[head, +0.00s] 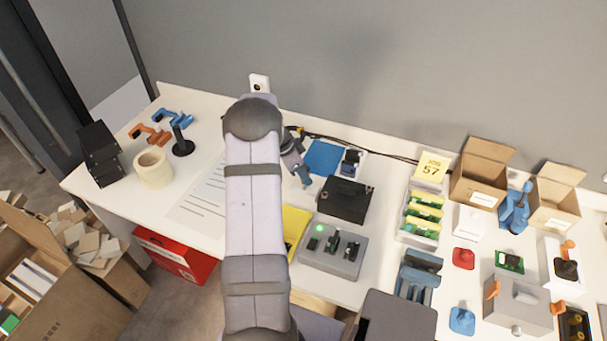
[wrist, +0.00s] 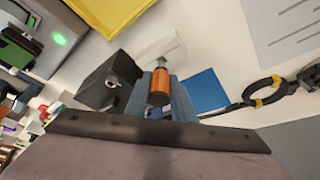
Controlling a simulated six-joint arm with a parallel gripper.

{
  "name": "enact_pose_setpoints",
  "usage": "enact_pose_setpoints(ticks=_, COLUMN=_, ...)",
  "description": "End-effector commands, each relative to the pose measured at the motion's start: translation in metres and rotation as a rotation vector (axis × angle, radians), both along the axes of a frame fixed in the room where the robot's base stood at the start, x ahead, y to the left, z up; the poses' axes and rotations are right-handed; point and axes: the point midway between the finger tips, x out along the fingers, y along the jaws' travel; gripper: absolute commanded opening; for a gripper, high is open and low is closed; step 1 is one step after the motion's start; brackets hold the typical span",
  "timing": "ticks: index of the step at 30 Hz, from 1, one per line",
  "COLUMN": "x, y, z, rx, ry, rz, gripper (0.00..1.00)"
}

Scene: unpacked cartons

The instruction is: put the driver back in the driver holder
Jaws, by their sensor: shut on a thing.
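My gripper (wrist: 163,92) is shut on the driver (wrist: 159,86), whose orange handle sits between the two blue-grey fingers in the wrist view. Its short metal shaft points away from the palm. In the head view my gripper (head: 303,176) is just right of my arm, over the bench beside the blue mat (head: 323,157); the driver cannot be made out there. A grey block (head: 517,303) with orange-topped pieces stands at the far right. I cannot tell for sure whether it is the driver holder.
A black box (head: 344,200) stands close to the right of my gripper, also in the wrist view (wrist: 108,80). A grey fixture (head: 333,255) with a green light and a yellow sheet (head: 295,229) lie nearer. Open cartons (head: 482,172) stand at back right. My arm hides the bench's middle.

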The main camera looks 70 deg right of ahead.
Motion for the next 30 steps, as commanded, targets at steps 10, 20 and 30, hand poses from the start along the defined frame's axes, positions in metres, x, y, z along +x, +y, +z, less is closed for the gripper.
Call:
enact_pose_setpoints(ticks=10, x=0.000, y=0.000, z=-0.010, rx=0.000, ry=0.000, rz=0.000, gripper=0.00)
enact_pose_setpoints(ticks=20, x=0.000, y=0.000, z=-0.018, rx=0.000, ry=0.000, rz=0.000, gripper=0.00)
enact_pose_setpoints(ticks=30, x=0.000, y=0.000, z=-0.022, rx=-0.001, ry=-0.001, rz=0.000, gripper=0.37)
